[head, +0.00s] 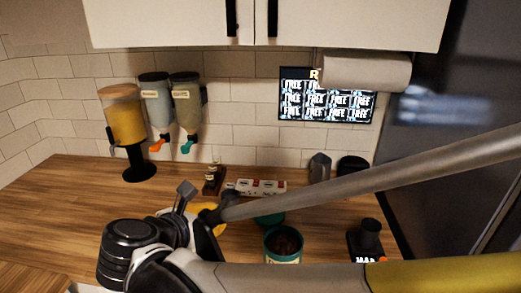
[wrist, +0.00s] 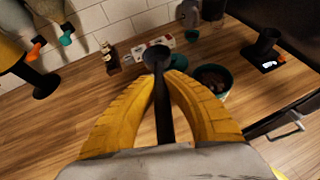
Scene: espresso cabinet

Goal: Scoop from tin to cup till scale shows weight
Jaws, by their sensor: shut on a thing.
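My gripper (wrist: 164,78) has yellow fingers shut on a black scoop (wrist: 157,54), whose handle runs back between them. The scoop's bowl points away from the wrist, and I see no grounds in it. In the head view my gripper (head: 206,212) is partly hidden by my arm, left of the tin. The open teal tin (head: 283,245) holds dark brown contents; it also shows right of my fingers in the wrist view (wrist: 213,80). A dark cup (head: 370,236) stands on the black scale (head: 362,261) at the right. The scale's lit display is too small to read.
A teal lid (head: 268,219) lies behind the tin. Small bottles (head: 213,178) and a red-and-white box (head: 258,187) stand near the wall. Dispensers (head: 124,120) are at the left. The wooden counter is clear at the left front. A paper roll (head: 365,72) hangs above.

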